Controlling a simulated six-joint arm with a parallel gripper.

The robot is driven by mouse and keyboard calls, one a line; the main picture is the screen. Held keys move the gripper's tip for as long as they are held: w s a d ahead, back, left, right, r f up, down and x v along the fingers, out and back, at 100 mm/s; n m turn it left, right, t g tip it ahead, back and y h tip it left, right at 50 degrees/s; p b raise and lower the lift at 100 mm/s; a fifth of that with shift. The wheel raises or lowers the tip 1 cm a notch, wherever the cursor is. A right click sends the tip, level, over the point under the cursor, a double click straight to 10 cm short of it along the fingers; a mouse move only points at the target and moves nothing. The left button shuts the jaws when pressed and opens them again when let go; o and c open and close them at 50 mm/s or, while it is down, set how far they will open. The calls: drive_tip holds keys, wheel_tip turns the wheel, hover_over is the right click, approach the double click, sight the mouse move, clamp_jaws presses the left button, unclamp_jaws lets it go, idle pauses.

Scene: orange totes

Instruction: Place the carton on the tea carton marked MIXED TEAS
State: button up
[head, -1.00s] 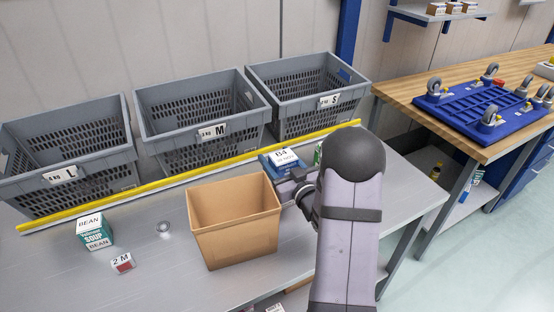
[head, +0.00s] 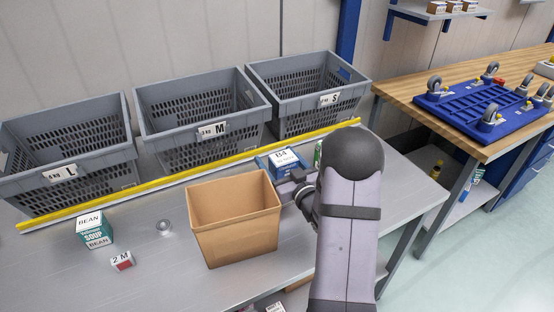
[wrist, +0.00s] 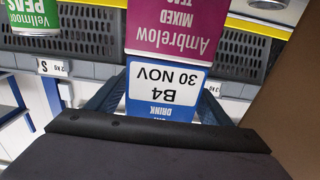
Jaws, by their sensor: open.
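The blue drink carton (wrist: 160,120) shows upside down in the wrist view, with a white B4 30 NOV label. It appears directly on top of the magenta tea carton marked MIXED TEAS (wrist: 175,30). In the head view the blue carton (head: 270,165) is behind the cardboard box, and the tea carton is hidden. My gripper (wrist: 165,95) is open, with one finger on each side of the blue carton. In the head view my gripper (head: 291,184) is partly hidden by my arm.
An open cardboard box (head: 235,240) stands left of my gripper. A green peas can (wrist: 38,15) is close by. A yellow rail (head: 200,169) and grey totes (head: 205,100) line the back. A soup carton (head: 94,230) stands at the left.

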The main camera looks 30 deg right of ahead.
sight(288, 171)
drive_tip(key=shift+r, duration=0.2)
drive_tip(key=shift+s, duration=0.25)
drive_tip(key=s+b, duration=0.1)
drive_tip(key=s, duration=0.9)
drive_tip(key=shift+s+r+b, duration=0.1)
drive_tip(key=shift+s+b, duration=0.15)
drive_tip(key=shift+b, duration=0.05)
drive_tip(key=shift+s, duration=0.55)
